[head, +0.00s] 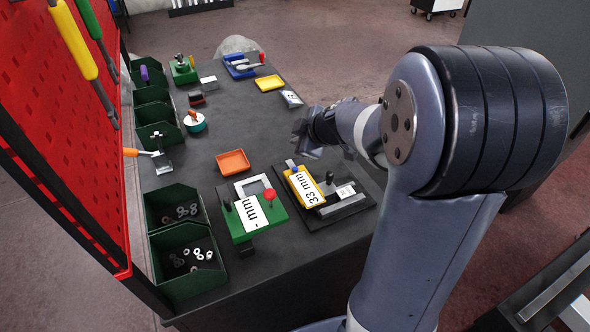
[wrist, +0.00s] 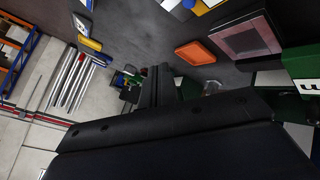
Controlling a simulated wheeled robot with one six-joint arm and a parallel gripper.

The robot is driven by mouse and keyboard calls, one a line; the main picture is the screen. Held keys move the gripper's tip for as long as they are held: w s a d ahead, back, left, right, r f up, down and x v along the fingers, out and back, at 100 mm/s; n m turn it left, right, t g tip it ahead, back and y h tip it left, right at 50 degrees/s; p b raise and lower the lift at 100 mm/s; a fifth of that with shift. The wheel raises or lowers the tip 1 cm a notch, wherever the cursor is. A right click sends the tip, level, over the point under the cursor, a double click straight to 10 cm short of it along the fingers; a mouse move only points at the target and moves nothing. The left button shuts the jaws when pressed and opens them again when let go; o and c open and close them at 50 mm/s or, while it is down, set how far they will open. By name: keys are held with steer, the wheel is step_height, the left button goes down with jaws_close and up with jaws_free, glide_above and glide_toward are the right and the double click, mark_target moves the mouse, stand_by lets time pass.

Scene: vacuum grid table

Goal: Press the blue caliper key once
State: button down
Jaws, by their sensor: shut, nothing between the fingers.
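A black base (head: 347,208) at the table's near right edge carries a yellow-framed display (head: 305,186) reading "33 mm" and a black knob (head: 330,178). A small blue key (head: 291,164) sits at the display's far end. What looks like the same blue key (wrist: 188,3) shows at the top edge of the wrist view, partly cut off, beside the yellow frame. My gripper (head: 303,140) is above the table, just beyond the key and apart from it. Its dark fingers (wrist: 158,82) look closed together and empty in the wrist view.
A green device (head: 238,224) with a "- mm" display and red knob (head: 270,195) stands left of the black base. An orange tray (head: 233,162) lies beyond it. Green bins (head: 187,284) line the left side. The table middle is clear.

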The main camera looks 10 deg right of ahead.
steer(key=b, duration=0.3)
glide_above(298, 173)
step_height(298, 173, down, 6)
steer(key=shift+r, duration=0.25)
steer(key=f+b, duration=0.1)
steer(key=b, duration=0.2)
steer(key=shift+f, duration=0.4)
steer(key=shift+f+b, duration=0.85)
steer(key=shift+b, duration=0.75)
stand_by(1.6)
steer(key=shift+r, duration=0.2)
steer(key=shift+r+p, duration=0.3)
steer(key=shift+r, duration=0.4)
step_height(298, 173, up, 5)
steer(key=shift+p, duration=1.25)
